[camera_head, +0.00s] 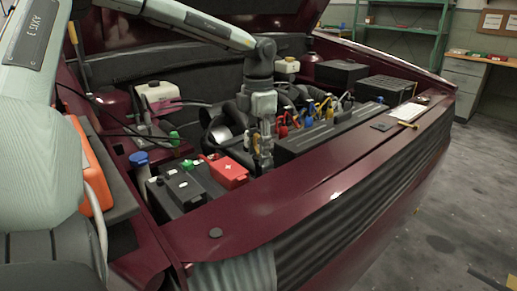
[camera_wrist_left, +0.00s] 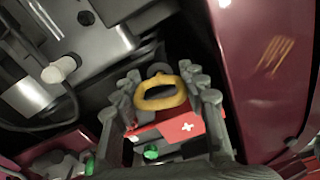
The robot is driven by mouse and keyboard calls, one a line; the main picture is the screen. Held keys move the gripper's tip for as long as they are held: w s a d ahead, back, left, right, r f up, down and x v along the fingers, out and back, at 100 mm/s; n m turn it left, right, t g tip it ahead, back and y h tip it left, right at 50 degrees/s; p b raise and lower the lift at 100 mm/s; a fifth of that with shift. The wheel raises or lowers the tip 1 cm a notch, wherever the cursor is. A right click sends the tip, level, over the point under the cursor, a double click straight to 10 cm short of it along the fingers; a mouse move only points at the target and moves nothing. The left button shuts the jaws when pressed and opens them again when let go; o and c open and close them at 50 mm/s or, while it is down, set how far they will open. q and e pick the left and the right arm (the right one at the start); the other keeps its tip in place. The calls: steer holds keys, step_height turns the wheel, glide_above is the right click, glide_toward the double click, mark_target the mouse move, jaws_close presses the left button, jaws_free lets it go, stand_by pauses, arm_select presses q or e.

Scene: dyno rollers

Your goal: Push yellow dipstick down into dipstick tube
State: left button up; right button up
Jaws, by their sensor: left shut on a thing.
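My left gripper (camera_head: 263,156) points down into the engine bay, just behind the red battery cover. In the left wrist view its fingers (camera_wrist_left: 163,92) stand on both sides of the yellow loop handle of the dipstick (camera_wrist_left: 183,96) and are shut on it. In the head view, a small yellow-orange part of the dipstick (camera_head: 256,144) shows beside the fingers. The dipstick's lower shaft and the tube mouth are hidden, so I cannot tell how deep it sits. My right gripper is not in view.
The red battery cover (camera_head: 228,171) and black battery (camera_head: 183,189) lie close to the gripper. A long black cover (camera_head: 325,133) and several coloured caps and connectors lie to its right. The raised hood (camera_head: 215,13) is above. The maroon front panel (camera_head: 290,196) is mostly clear.

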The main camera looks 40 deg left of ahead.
arm_select(q)
steer(key=o, duration=1.2)
step_height(320, 180, up, 12)
steer(key=shift+r, duration=0.1)
stand_by(0.3)
